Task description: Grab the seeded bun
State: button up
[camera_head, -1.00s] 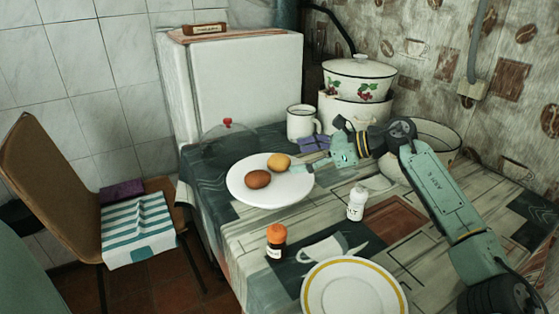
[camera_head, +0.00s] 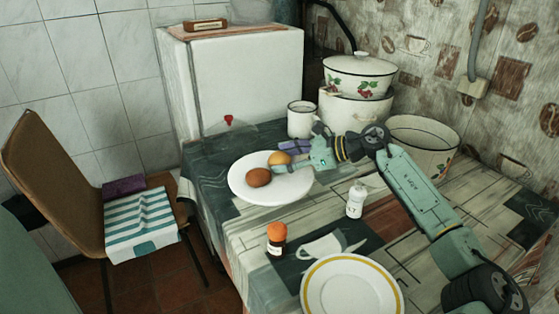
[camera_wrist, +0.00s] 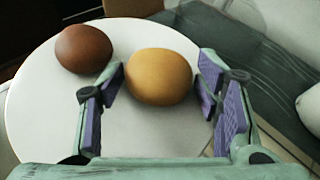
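Two buns lie on a white plate (camera_head: 247,187) on the table. One is a golden bun (camera_head: 280,158) and the other a darker brown bun (camera_head: 258,177); I cannot make out seeds on either. My gripper (camera_head: 290,161) is at the golden bun. In the wrist view, my open gripper (camera_wrist: 162,84) has a purple-padded finger on each side of the golden bun (camera_wrist: 158,77). The left fingertip is very close to it and a gap shows on the right. The brown bun (camera_wrist: 83,50) lies outside the left finger.
A white mug (camera_head: 301,120) and stacked enamel pots (camera_head: 358,78) stand behind my gripper. An open pot (camera_head: 425,148) is behind my arm. A white shaker (camera_head: 356,201), an orange-capped bottle (camera_head: 277,239) and a yellow-rimmed plate (camera_head: 352,291) are nearer the front.

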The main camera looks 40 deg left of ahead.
jog(key=shift+s+f, duration=0.1)
jog(key=shift+f, duration=0.05)
jog(key=c, duration=0.4)
jog(key=shift+c, duration=0.2)
